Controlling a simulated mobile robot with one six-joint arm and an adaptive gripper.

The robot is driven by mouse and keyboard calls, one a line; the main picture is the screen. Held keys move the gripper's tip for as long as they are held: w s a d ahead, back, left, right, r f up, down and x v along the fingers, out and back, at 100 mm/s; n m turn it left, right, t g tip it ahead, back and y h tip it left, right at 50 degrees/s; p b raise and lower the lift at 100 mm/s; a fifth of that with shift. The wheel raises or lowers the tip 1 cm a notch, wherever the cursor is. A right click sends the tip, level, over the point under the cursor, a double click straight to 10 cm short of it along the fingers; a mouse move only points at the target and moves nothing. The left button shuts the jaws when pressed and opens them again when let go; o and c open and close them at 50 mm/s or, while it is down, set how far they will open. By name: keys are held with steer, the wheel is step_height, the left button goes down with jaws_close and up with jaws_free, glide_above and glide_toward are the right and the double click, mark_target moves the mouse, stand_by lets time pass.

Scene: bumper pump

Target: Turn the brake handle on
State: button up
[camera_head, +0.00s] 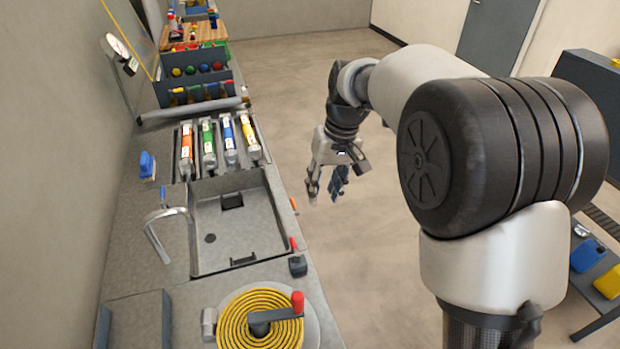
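A yellow hose reel (240,328) lies at the near end of the grey counter. A dark crank arm with a red knob (297,302) crosses its middle. Beside the sink's near right corner, a small black block (298,266) carries a short red lever (293,244). This lever may be the brake handle; no label is readable, and I cannot tell its on or off position. My gripper (324,196) hangs over the floor just right of the counter edge, farther back than the lever and apart from it. Its fingers are spread, with nothing seen between them.
A sink (235,225) with a curved faucet (160,222) lies behind the reel. An orange part (294,204) sits on the counter's right edge. The floor (300,70) beyond my arm is clear. A blue jug (587,255) stands at right.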

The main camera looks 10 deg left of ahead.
steer(key=g, duration=0.1)
glide_toward(295, 245)
steer(key=shift+n, duration=0.4)
steer(key=f+b, duration=0.1)
steer(key=f, duration=0.1)
steer(key=a+f+b, duration=0.1)
steer(key=f, duration=0.2)
steer(key=f+b, duration=0.2)
steer(key=f, duration=0.1)
steer(key=shift+s+a, duration=0.25)
steer(key=shift+s, duration=0.1)
steer(key=shift+c, duration=0.5)
jaws_close()
